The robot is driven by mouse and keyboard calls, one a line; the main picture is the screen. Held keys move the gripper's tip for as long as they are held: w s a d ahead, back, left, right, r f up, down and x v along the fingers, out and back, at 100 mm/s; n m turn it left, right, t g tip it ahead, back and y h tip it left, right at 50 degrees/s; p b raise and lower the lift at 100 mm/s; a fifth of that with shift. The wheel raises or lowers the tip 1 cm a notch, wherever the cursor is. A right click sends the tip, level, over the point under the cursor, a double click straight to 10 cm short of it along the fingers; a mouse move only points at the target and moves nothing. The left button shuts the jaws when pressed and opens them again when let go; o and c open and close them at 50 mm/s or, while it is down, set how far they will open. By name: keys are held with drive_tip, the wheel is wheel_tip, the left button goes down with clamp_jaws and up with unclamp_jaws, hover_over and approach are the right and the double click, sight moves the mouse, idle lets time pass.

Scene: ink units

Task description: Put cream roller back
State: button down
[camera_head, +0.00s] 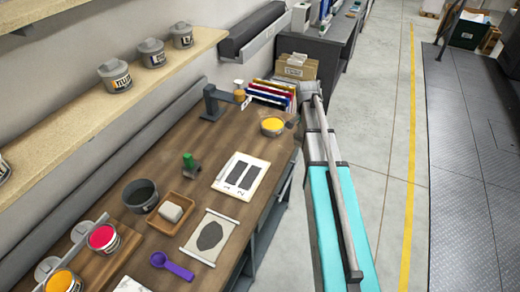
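I cannot make out a cream roller with certainty in the head view. A cream-coloured block (171,211) lies in a small brown tray (190,200) on the wooden bench; its shape does not clearly read as a roller. A rack of coloured bars (270,95), with red, blue and pale ones, stands at the far end of the bench. I see no gripper fingers in this view.
The wooden bench (205,150) also holds a dark bowl (140,195), a purple scoop (171,265), a printed card (241,175) and a yellow ink tin (272,125). A teal body with a grey bar stands right of it. Open floor (385,150) lies beyond.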

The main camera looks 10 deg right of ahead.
drive_tip(key=s+a+r+n+p, duration=0.1)
drive_tip(key=s+a, duration=0.1)
drive_tip(key=a, duration=0.6)
drive_tip(key=s+a+r+n+p, duration=0.1)
drive_tip(key=s+a+n, duration=0.1)
drive_tip(key=a, duration=0.6)
drive_tip(key=shift+s+a+r+n, duration=0.3)
drive_tip(key=shift+s+r, duration=0.1)
drive_tip(key=shift+s, duration=0.15)
drive_tip(key=w+f+b, duration=0.8)
drive_tip(key=w+f, duration=0.1)
drive_tip(key=w, duration=0.4)
drive_tip(key=shift+b, duration=0.3)
drive_tip(key=shift+w+f+b, duration=0.25)
drive_tip(key=shift+f+b, duration=0.75)
drive_tip(key=shift+f, duration=0.05)
drive_tip(key=shift+w+f+b, duration=0.25)
drive_tip(key=shift+f+b, duration=0.75)
